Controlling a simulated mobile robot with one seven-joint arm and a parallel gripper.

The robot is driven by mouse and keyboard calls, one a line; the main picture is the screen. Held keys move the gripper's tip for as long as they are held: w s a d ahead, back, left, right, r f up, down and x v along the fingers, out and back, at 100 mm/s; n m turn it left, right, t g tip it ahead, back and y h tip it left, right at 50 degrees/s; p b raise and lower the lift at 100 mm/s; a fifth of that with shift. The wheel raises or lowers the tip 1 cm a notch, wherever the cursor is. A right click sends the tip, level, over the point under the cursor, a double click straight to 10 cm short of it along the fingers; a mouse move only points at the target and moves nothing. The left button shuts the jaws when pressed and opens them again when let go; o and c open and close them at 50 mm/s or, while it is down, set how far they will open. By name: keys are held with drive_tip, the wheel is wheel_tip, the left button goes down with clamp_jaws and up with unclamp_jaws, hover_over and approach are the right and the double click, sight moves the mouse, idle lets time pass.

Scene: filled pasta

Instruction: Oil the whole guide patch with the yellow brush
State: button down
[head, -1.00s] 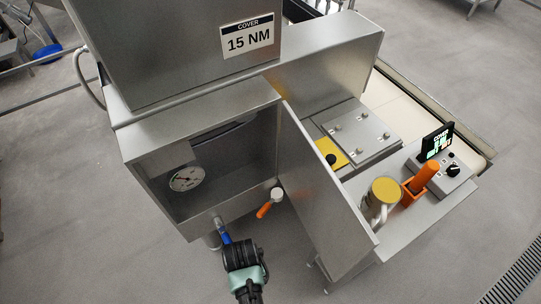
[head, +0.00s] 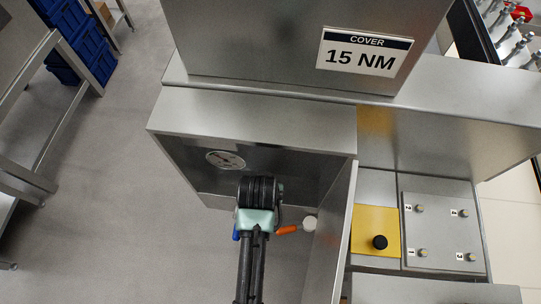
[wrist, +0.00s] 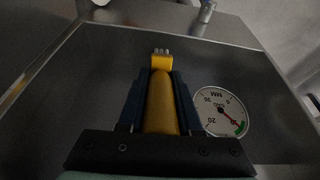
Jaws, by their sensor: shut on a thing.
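My gripper (wrist: 163,78) is shut on the yellow brush (wrist: 161,100) in the wrist view. The brush points away from the camera, with short pale bristles at its far tip, in front of a dark grey panel. A gap to the panel, or contact with it, cannot be told. In the head view my wrist is at the open front of the steel cabinet (head: 250,115) and hides the fingers and brush. I cannot make out the guide patch in any view.
A round gauge (wrist: 221,111) is close to the right finger; it also shows in the head view (head: 225,159). The open cabinet door (head: 335,235) stands to my right. An orange-handled tool (head: 288,229) is between wrist and door. A yellow plate (head: 376,228) with a black knob lies beyond.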

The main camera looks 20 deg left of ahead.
drive_tip(key=shift+s+f+b, duration=0.15)
drive_tip(key=shift+f+b, duration=0.55)
drive_tip(key=shift+f, duration=0.1)
wheel_tip(320, 180, down, 4)
drive_tip(key=b, duration=0.4)
drive_tip(key=shift+b, duration=0.3)
drive_tip(key=shift+d+f+b, duration=0.1)
drive_tip(key=shift+f+b, duration=0.35)
drive_tip(key=shift+f, duration=0.4)
drive_tip(key=shift+w+a+r, duration=0.1)
drive_tip(key=shift+w+a, duration=0.05)
drive_tip(key=shift+w, duration=0.3)
drive_tip(key=shift+w+a+r, duration=0.1)
drive_tip(key=shift+w, duration=0.35)
drive_tip(key=shift+w+a+f, duration=0.1)
drive_tip(key=shift+w+a, duration=0.05)
drive_tip(key=shift+w, duration=0.4)
drive_tip(key=shift+w+a, duration=0.15)
drive_tip(key=shift+w, duration=0.35)
drive_tip(key=shift+s+a, duration=0.25)
drive_tip(key=shift+a, duration=0.4)
drive_tip(key=shift+s+d+r+p, duration=0.15)
drive_tip(key=shift+s+d+p, duration=0.1)
drive_tip(key=shift+s+p, duration=0.65)
drive_tip(key=shift+s+d+r+p, duration=0.1)
drive_tip(key=shift+s+d+p, duration=0.15)
drive_tip(key=shift+s+p, duration=0.65)
